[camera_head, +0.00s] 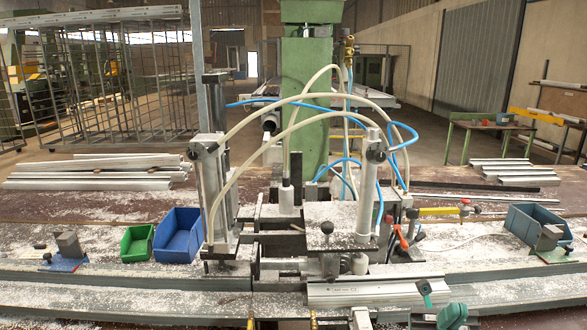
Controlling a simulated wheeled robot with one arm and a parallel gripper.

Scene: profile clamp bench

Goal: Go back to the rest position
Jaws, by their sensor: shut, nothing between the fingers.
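My gripper is not in view. The clamp bench (110,285) spans the front of the picture, with a long metal rail along it. In its middle stands a clamp unit with a left upright cylinder (211,195) and a right upright cylinder (368,190). Pale and blue hoses arch between them. A silver aluminium profile (365,294) lies at the front below the clamp unit. Whether the profile is clamped cannot be told.
A green bin (138,243) and a blue bin (178,235) stand left of the clamp; a grey-blue bin (535,226) stands at the right. Profiles (95,172) lie stacked at the back left. A green column (306,100) rises behind. Shavings cover the bench.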

